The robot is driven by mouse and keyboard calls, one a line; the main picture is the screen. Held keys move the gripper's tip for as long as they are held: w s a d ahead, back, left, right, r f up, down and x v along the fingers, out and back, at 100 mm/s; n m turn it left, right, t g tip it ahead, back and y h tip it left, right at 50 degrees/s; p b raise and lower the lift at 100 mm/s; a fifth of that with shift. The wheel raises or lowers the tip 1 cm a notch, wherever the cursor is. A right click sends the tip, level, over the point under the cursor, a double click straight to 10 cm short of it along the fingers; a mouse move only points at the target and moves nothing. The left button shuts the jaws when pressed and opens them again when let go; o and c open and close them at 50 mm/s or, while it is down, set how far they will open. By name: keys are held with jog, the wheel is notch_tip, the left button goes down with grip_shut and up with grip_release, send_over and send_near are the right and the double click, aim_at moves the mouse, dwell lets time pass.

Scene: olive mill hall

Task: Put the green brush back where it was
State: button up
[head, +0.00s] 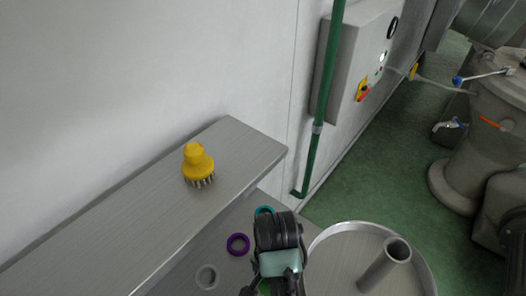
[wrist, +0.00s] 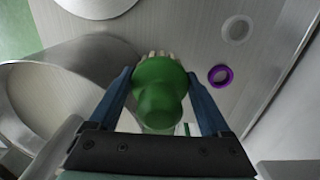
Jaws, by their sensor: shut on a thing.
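The green brush (wrist: 158,95) is in the wrist view, between the two blue fingers of my gripper (wrist: 160,80). My gripper is shut on its rounded body, and pale bristles show at its far end. In the head view my gripper (head: 277,262) is at the bottom centre, in front of the lower metal surface, and the brush is mostly hidden there. A yellow brush (head: 198,164) stands upright, bristles down, on the raised metal shelf (head: 240,150) along the wall. A purple ring (head: 238,244), a teal ring (head: 264,210) and a grey ring (head: 207,277) are on the lower surface.
A round metal basin (head: 345,228) with an upright tube (head: 385,264) stands right of my gripper. A green pipe (head: 327,90) runs down the wall beside a grey control box (head: 355,60). The shelf has free room on both sides of the yellow brush.

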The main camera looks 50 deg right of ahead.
jog(key=f+b, duration=0.2)
jog(key=f, duration=0.5)
jog(key=f+b, duration=0.2)
jog(key=f, duration=0.5)
jog(key=f+b, duration=0.2)
jog(key=f, duration=0.5)
jog(key=shift+s+f+b, duration=0.15)
jog(key=shift+s+b, duration=0.2)
jog(key=shift+s, duration=0.05)
jog(key=shift+f, duration=0.1)
jog(key=o, duration=1)
notch_tip(320, 180, up, 12)
